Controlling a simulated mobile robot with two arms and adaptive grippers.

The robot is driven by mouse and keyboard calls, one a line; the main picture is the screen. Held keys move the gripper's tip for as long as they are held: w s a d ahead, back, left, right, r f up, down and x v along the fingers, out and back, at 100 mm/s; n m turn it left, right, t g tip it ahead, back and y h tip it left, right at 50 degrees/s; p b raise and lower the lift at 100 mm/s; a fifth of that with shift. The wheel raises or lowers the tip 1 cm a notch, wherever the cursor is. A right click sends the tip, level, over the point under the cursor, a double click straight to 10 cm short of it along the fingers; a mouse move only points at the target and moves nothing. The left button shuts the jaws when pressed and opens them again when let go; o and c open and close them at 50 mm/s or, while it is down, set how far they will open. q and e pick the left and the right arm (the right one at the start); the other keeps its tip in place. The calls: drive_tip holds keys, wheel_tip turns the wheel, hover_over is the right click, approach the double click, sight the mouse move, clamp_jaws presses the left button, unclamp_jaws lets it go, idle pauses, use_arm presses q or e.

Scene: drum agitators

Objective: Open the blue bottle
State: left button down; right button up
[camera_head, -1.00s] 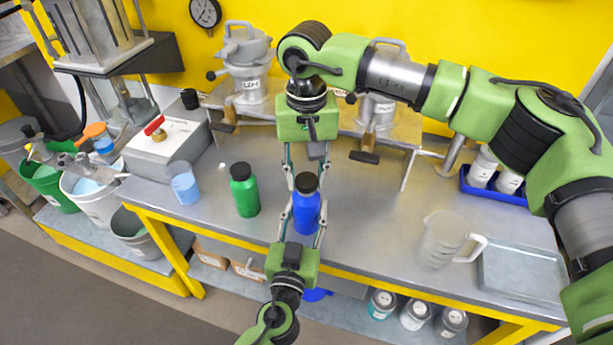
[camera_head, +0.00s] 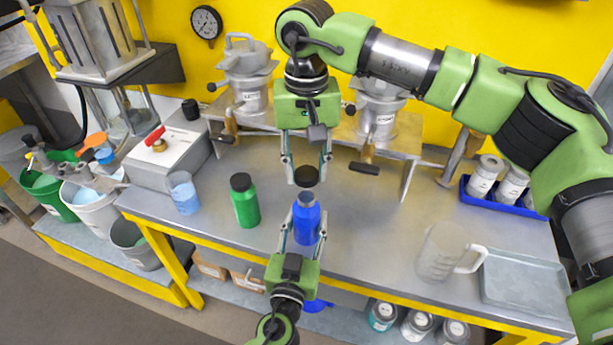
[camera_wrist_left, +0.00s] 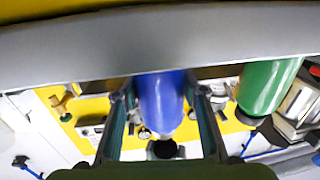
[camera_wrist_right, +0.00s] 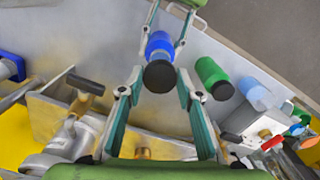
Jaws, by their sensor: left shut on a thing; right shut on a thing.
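The blue bottle (camera_head: 306,218) stands upright at the table's front, its pale neck bare on top. My left gripper (camera_head: 304,236) comes from the front and is shut around the bottle's body; the bottle also shows between its fingers in the left wrist view (camera_wrist_left: 162,104). The black cap (camera_head: 307,176) is off the bottle, a little above its neck. My right gripper (camera_head: 307,174) points down from above and is shut on the cap. The cap also shows in the right wrist view (camera_wrist_right: 160,77), where it hides part of the bottle (camera_wrist_right: 160,43).
A green bottle (camera_head: 244,203) with a black cap stands just left of the blue one. A beaker of blue liquid (camera_head: 184,193) stands farther left. A clear jug (camera_head: 440,254) and a metal tray (camera_head: 520,282) stand to the right. Steel machines (camera_head: 247,80) stand behind.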

use_arm(q)
drive_tip(key=c, duration=1.2)
unclamp_jaws()
